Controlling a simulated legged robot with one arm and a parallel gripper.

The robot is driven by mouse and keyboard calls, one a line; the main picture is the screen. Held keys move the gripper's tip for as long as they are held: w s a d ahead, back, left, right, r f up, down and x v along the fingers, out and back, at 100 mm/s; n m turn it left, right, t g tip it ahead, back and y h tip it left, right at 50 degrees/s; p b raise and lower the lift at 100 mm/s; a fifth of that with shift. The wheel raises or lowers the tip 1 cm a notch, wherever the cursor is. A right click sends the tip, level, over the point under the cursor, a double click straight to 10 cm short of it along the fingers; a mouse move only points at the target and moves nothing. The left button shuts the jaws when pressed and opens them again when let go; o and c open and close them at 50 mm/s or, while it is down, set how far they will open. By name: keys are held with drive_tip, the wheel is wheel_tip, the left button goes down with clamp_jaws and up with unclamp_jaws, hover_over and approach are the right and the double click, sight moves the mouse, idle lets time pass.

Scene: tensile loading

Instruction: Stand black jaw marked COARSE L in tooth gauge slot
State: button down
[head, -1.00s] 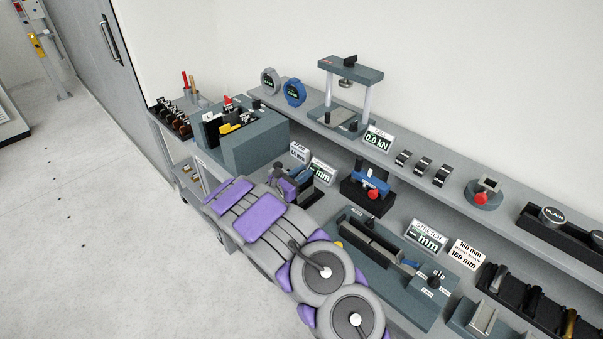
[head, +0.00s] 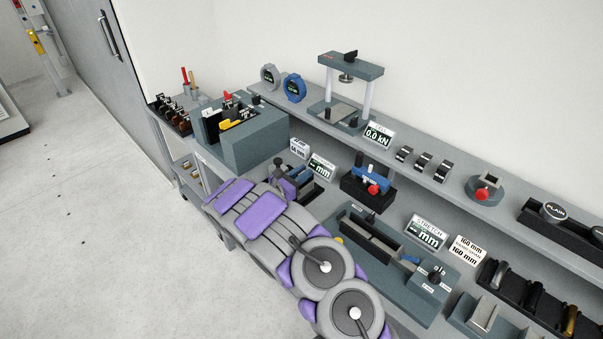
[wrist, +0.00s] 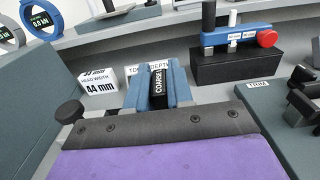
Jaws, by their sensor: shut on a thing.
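The black jaw (wrist: 157,82), with white lettering reading COARSE, shows in the wrist view between two blue uprights of the tooth gauge (wrist: 180,84). The rest of its lettering and its lower end are hidden. My gripper (head: 284,183) is shut on the jaw at the gauge; its dark, bolted edge and purple cover fill the bottom of the wrist view. My fingertips are hidden there. I cannot tell whether the jaw rests on the slot floor. The gauge's blue part also shows in the head view (head: 301,172), partly behind my gripper.
The TOOTH DEPTH sign (wrist: 148,69) stands behind the jaw, partly covered. A HEAD WIDTH 44 mm block (wrist: 98,82) is to its left. A blue fixture with a red knob (wrist: 267,38) stands on a black block behind right. A grey-green box (head: 255,140) is at left.

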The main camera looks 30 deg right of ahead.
drive_tip(key=shift+f, duration=0.65)
drive_tip(key=c, duration=0.9)
unclamp_jaws()
drive_tip(key=p+v, duration=0.2)
drive_tip(key=v, duration=1.5)
drive_tip(key=shift+a+p, duration=0.25)
drive_tip(key=shift+p, duration=0.05)
